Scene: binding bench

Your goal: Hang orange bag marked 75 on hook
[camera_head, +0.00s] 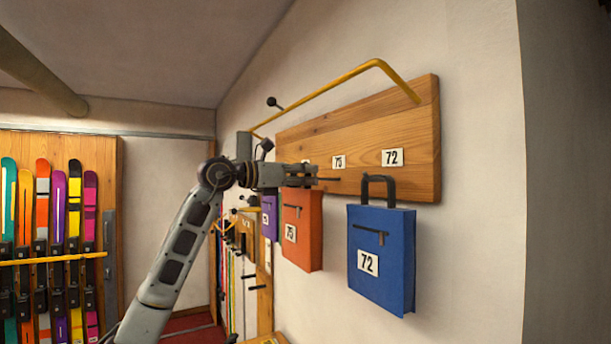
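The orange bag (302,235) marked 75 is upright in front of the wall, left of the blue bag. My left gripper (312,177) is right at the top of the orange bag, and it hides the bag's handle. Its fingers look close together, but whether they are closed on the handle cannot be seen. A dark hook (329,179) sticks out of the wooden board (368,115) just right of the fingertips, below a 75 label (338,162). Whether the handle is around this hook is hidden. My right gripper is out of view.
A blue bag (395,255) marked 72 hangs by its dark handle under the 72 label (392,157). A purple bag (269,216) is behind the orange one. A yellow rail (325,94) juts out above the board. Colourful skis (58,210) stand in a rack at the left.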

